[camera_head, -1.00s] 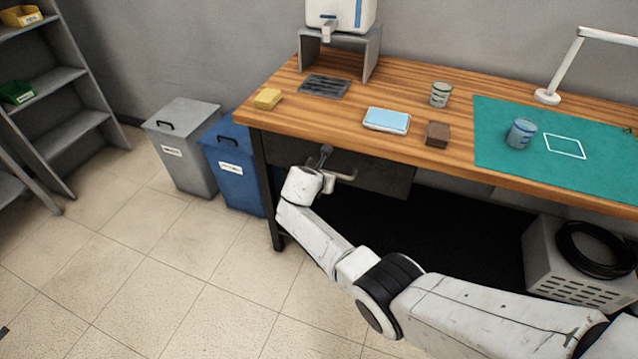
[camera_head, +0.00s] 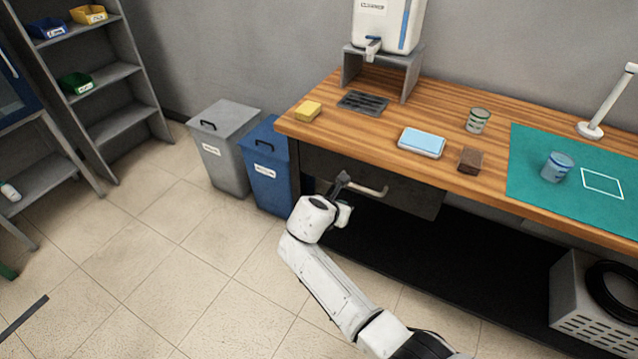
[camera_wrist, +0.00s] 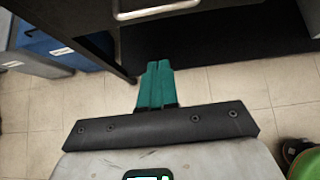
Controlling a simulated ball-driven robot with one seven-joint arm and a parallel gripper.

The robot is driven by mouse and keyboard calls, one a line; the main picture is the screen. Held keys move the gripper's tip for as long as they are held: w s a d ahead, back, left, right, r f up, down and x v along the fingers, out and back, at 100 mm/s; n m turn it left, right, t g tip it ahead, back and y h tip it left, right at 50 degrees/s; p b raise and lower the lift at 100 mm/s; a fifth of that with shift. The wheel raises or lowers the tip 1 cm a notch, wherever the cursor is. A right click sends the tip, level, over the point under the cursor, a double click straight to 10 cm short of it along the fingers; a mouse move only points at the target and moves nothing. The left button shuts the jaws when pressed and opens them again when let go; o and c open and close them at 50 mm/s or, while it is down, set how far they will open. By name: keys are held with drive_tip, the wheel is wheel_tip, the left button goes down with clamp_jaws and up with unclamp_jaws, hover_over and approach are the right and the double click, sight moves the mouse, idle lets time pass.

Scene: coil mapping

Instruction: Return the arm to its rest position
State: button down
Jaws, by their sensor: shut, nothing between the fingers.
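My gripper (camera_head: 342,183) is at the end of my white arm, low in front of the bench. In the wrist view its two green fingers (camera_wrist: 157,85) lie together, shut and empty. The bench drawer (camera_head: 345,172) has a pale bar handle (camera_head: 372,191), which lies just beyond the gripper in the head view. In the wrist view the handle (camera_wrist: 157,12) is at the top edge, with a gap between it and the fingertips. My arm reaches up from the lower edge of the head view, bent at the wrist.
A wooden bench (camera_head: 365,135) holds a yellow sponge (camera_head: 308,111), a blue-topped box (camera_head: 422,141), a brown block (camera_head: 471,159) and cups. Grey (camera_head: 222,148) and blue (camera_head: 268,165) bins stand left of it. A ventilated box (camera_head: 590,310) stands under the bench. Open floor lies left.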

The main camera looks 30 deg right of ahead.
drive_tip(key=s+a+f+m+g+y, duration=0.1)
drive_tip(key=s+a+f+m+y, duration=0.1)
drive_tip(key=s+m, duration=0.55)
drive_tip(key=s+a+f+m+g+y, duration=0.15)
drive_tip(key=s+m, duration=0.25)
drive_tip(key=s, duration=0.6)
drive_tip(key=s+a+f+m+g+y, duration=0.1)
drive_tip(key=s+a+f+m+y, duration=0.15)
drive_tip(key=s+m, duration=0.5)
drive_tip(key=s+a+r+m+y, duration=0.1)
drive_tip(key=s+r+m, duration=0.1)
drive_tip(key=s, duration=0.4)
drive_tip(key=s+a+r+m+y, duration=0.1)
drive_tip(key=s+r+m, duration=0.2)
drive_tip(key=s, duration=0.4)
drive_tip(key=shift+a+g, duration=0.1)
drive_tip(key=shift+g, duration=0.15)
